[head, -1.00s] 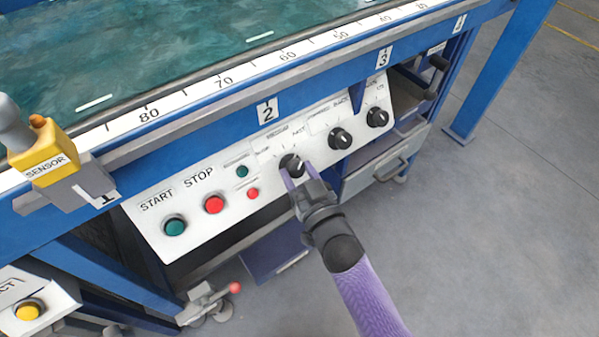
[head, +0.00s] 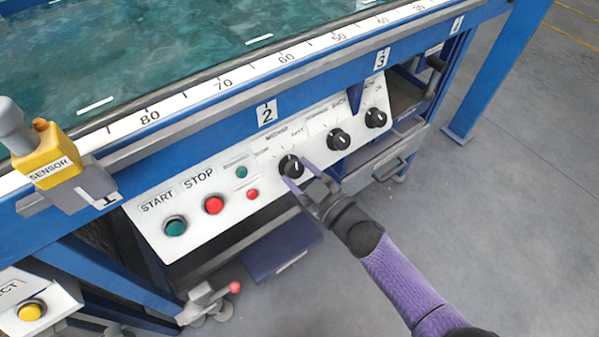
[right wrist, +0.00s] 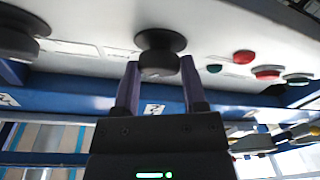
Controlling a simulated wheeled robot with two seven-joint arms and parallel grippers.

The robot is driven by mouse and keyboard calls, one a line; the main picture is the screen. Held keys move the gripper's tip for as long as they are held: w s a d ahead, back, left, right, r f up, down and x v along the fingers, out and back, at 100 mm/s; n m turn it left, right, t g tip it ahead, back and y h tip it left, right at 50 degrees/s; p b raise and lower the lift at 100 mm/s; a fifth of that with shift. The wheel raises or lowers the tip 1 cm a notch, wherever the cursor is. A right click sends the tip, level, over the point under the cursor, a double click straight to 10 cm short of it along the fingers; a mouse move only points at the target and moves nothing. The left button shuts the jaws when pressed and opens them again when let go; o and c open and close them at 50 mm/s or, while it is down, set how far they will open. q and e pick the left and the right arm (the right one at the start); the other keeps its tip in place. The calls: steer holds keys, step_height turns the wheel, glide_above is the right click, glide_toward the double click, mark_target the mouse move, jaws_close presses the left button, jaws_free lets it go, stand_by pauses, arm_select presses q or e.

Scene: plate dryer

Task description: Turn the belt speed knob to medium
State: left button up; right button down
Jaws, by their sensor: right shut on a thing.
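A white sloped control panel (head: 229,216) carries three black knobs on its right part. The leftmost knob (head: 290,166) is the one my right gripper (head: 301,178) holds, with a purple finger on either side. Its white pointer mark shows, pointing roughly up the panel. The small lettering above it is too fine to read surely. In the right wrist view the same knob (right wrist: 160,56) sits at the tips of my fingers (right wrist: 159,78). My left gripper is out of view.
Left of the knob are a green START button (head: 175,226), a red STOP button (head: 213,204) and small green and red lights. Two more black knobs (head: 338,139) (head: 375,118) sit to the right. A blue rail with a ruler (head: 185,105) overhangs the panel.

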steer(key=shift+d+n+g+y, duration=0.1)
steer(key=shift+n+g+y, duration=0.35)
steer(key=shift+n, duration=0.75)
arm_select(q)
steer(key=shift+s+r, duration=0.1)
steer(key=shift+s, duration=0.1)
arm_select(e)
steer(key=shift+w+n+g, duration=0.1)
steer(key=shift+n+g, duration=0.25)
steer(key=shift+n, duration=0.05)
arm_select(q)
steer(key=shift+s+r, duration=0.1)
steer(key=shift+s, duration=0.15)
arm_select(e)
steer(key=shift+n, duration=0.3)
